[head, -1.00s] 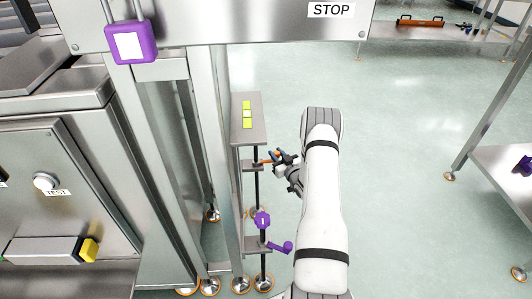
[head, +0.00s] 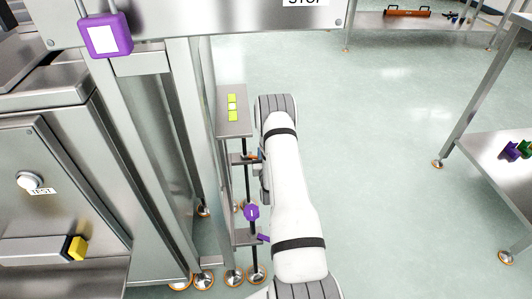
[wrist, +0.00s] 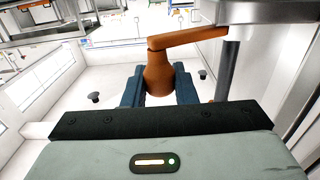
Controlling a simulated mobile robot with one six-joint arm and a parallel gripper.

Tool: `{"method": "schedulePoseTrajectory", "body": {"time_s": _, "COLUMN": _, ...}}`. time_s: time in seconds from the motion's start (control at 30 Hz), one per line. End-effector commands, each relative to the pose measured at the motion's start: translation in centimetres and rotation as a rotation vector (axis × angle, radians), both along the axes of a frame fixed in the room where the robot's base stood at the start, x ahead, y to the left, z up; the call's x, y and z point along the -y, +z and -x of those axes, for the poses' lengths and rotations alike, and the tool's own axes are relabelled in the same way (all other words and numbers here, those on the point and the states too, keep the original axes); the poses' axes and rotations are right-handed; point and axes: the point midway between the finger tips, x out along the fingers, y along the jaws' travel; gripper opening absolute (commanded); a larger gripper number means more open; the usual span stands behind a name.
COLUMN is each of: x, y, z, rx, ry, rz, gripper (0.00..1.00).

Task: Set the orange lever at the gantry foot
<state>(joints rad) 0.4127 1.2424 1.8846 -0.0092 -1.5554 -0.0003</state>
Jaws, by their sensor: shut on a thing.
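The orange lever (wrist: 192,40) crosses the top of the wrist view as a flat arm with a rounded knob (wrist: 160,76) hanging from its left end. My gripper (wrist: 158,92) has its two blue-grey fingers on either side of the knob and is shut on it. In the head view only a small orange piece of the lever (head: 252,157) shows, beside a dark upright rod at the gantry foot. My white arm hides most of the gripper and the knob there.
A purple lever (head: 252,212) sits lower on the same rod, its handle partly behind my arm. A steel plate with a yellow-green level (head: 232,107) is above. Gantry posts (head: 190,130) stand close on the left. Open floor (head: 370,180) lies to the right.

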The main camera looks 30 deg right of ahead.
Motion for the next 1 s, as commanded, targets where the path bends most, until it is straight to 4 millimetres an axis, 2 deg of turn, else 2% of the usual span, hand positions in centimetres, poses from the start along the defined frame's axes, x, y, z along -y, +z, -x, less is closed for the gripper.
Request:
{"method": "schedulePoseTrajectory", "body": {"time_s": 0.2, "x": 0.2, "y": 0.1, "z": 0.0, "rx": 0.003, "ry": -0.003, "rz": 0.000, "gripper": 0.00}}
{"method": "schedulePoseTrajectory", "body": {"time_s": 0.23, "x": 0.2, "y": 0.1, "z": 0.0, "rx": 0.003, "ry": -0.003, "rz": 0.000, "gripper": 0.26}}
{"method": "schedulePoseTrajectory", "body": {"time_s": 0.5, "x": 0.1, "y": 0.1, "z": 0.0, "rx": 0.002, "ry": -0.001, "rz": 0.000, "gripper": 0.47}}
{"method": "schedulePoseTrajectory", "body": {"time_s": 0.77, "x": 0.0, "y": 0.1, "z": 0.2, "rx": 0.000, "ry": -0.001, "rz": -0.001, "gripper": 0.47}}
{"method": "schedulePoseTrajectory", "body": {"time_s": 0.87, "x": -0.4, "y": 0.1, "z": 1.1, "rx": -0.001, "ry": -0.001, "rz": -0.002, "gripper": 0.47}}
{"method": "schedulePoseTrajectory", "body": {"time_s": 1.0, "x": -1.3, "y": 0.1, "z": 3.4, "rx": -0.004, "ry": -0.001, "rz": -0.002, "gripper": 0.47}}
